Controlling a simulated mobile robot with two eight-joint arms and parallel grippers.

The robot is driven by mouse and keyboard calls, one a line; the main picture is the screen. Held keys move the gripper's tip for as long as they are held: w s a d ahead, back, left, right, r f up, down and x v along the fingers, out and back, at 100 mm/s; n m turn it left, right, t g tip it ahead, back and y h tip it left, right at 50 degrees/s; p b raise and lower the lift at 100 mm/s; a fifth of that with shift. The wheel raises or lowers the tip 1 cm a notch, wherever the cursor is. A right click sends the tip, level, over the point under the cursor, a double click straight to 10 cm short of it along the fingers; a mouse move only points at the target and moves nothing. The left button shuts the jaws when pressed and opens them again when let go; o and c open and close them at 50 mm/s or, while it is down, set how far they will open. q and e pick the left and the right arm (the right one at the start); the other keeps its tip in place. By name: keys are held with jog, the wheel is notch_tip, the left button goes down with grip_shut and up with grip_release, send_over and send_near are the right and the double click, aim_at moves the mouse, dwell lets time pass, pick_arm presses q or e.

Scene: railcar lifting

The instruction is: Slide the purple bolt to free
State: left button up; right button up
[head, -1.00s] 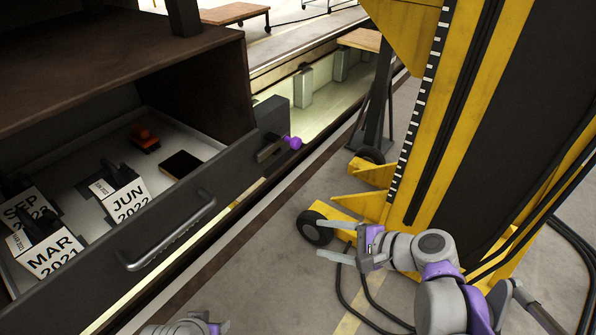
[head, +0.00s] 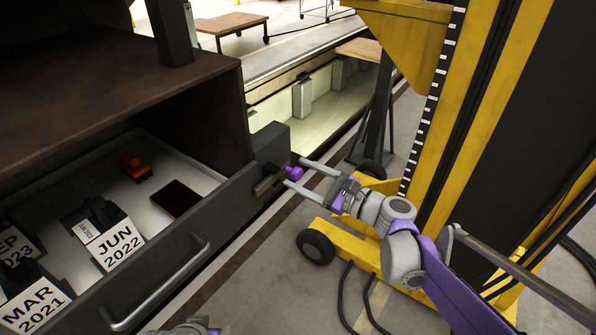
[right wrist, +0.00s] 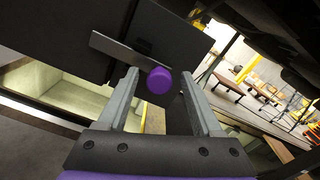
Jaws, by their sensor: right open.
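The purple bolt (head: 293,172) sticks out from a metal plate at the right end of the dark drawer (head: 222,212). It also shows in the right wrist view (right wrist: 159,80) as a round purple knob in front of a flat metal bar (right wrist: 115,48). My right gripper (head: 302,172) is open, with its two fingers reaching toward the bolt from the right. In the right wrist view the knob appears between the fingertips (right wrist: 160,85); I cannot tell whether they touch it. Part of my left gripper (head: 192,328) shows at the bottom edge, and its fingers are not clear.
A yellow lifting column (head: 440,180) with a wheeled base (head: 316,247) stands to the right. A lit pit (head: 330,105) lies behind.

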jog(key=shift+w+a, duration=0.35)
jog(key=shift+a, duration=0.2)
grip_shut()
dwell(1.1)
